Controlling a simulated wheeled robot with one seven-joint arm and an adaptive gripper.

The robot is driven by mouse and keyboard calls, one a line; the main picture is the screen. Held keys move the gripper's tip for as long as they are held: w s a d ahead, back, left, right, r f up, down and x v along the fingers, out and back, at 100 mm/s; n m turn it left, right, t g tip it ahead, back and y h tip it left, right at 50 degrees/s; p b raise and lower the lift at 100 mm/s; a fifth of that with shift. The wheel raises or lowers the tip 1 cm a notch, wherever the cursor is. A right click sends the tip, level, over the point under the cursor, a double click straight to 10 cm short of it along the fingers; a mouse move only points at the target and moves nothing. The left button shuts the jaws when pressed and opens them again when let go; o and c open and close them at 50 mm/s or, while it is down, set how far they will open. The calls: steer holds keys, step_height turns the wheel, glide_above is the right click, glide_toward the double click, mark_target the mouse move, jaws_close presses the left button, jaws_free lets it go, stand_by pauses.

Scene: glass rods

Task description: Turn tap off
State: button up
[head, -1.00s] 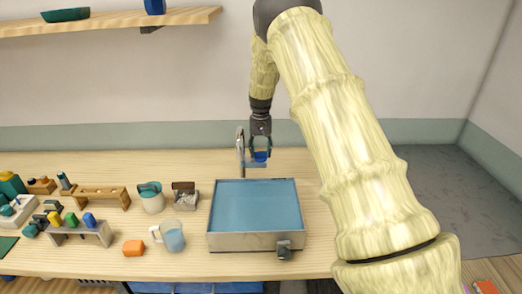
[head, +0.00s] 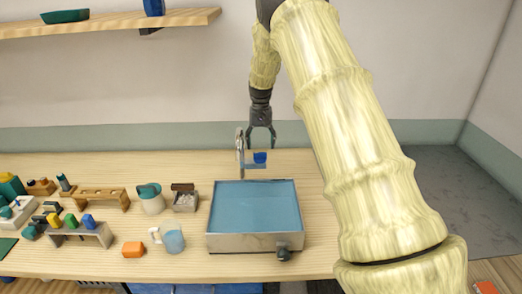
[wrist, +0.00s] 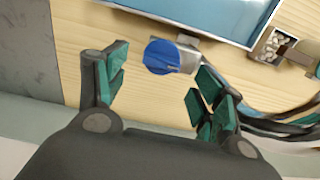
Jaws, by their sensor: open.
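The tap (head: 240,152) is a grey upright fixture behind the metal basin (head: 254,208), with a blue handle (head: 260,157) on its right side. In the wrist view the handle shows as a round blue knob (wrist: 161,57) on a grey stem. My gripper (head: 261,145) is open, pointing down just above the handle in the head view. In the wrist view its green-padded fingers (wrist: 158,92) are spread, and the knob lies beyond the tips, between them and apart from them. The basin holds a blue surface. I cannot tell whether water runs from the tap.
Racks (head: 78,236) of small items are farther left. The table right of the basin is clear.

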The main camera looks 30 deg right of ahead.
mark_target(261, 153)
step_height(261, 153, up, 8)
steer(key=shift+f, duration=0.25)
steer(key=shift+s+f, duration=0.1)
stand_by(0.4)
